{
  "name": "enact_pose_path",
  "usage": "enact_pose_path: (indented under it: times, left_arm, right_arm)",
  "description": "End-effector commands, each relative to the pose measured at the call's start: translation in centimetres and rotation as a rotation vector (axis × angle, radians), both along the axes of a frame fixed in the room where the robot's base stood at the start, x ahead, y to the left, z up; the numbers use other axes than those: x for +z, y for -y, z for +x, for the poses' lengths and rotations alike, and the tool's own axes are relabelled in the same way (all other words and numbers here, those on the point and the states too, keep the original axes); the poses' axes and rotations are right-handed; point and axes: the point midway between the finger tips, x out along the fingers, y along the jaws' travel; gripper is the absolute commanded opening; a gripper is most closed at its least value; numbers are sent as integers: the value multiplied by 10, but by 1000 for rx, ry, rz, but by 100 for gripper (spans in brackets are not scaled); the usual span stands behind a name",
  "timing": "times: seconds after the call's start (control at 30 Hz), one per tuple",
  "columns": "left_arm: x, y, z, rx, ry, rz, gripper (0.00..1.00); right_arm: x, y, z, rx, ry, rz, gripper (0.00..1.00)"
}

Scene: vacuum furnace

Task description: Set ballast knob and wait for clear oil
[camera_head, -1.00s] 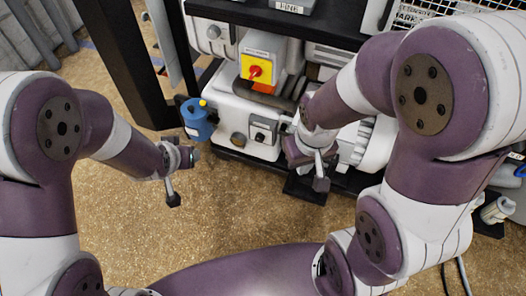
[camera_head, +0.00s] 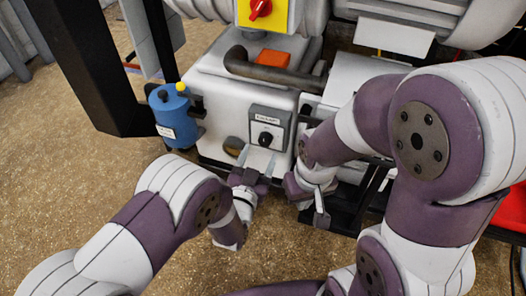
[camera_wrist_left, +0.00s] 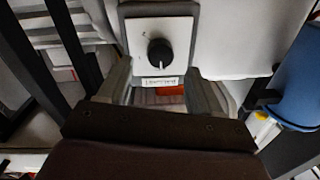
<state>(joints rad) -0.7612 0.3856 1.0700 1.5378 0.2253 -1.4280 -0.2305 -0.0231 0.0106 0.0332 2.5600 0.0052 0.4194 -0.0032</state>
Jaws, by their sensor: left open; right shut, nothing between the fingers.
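The ballast knob (camera_head: 265,139) is a small black dial on a grey plate at the front of the white pump (camera_head: 215,110), with a label above it. In the left wrist view the knob (camera_wrist_left: 160,52) has a white mark pointing down toward the label (camera_wrist_left: 160,81), which sits below it there. My left gripper (camera_head: 256,160) is open, its fingers just below the knob in the head view and pointing toward the plate, not around the knob. A brownish round sight glass (camera_head: 233,145) is partly hidden by the left fingers; its oil is unclear. My right gripper (camera_head: 320,218) is shut and empty, lower right of the plate.
A red switch on a yellow plate (camera_head: 262,12) is above. A dark bent pipe (camera_head: 270,72) crosses the pump top. A black frame post (camera_head: 90,65) stands left. Floor is clear at lower left.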

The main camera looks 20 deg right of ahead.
Motion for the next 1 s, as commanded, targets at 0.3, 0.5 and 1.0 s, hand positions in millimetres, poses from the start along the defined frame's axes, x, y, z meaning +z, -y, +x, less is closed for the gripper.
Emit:
enact_pose_path:
  times: [0.3, 0.5, 1.0]
  left_arm:
    - [-1, 22, 37, 1, 0, 0, 65]
    - [0, 23, 38, 0, -2, 1, 65]
    - [0, 22, 38, 1, 8, 15, 8]
  right_arm:
    - [-19, 0, 0, 0, 0, 0, 0]
    - [-18, 0, 0, 0, 0, 0, 0]
    - [-17, 0, 0, 0, 0, 0, 0]
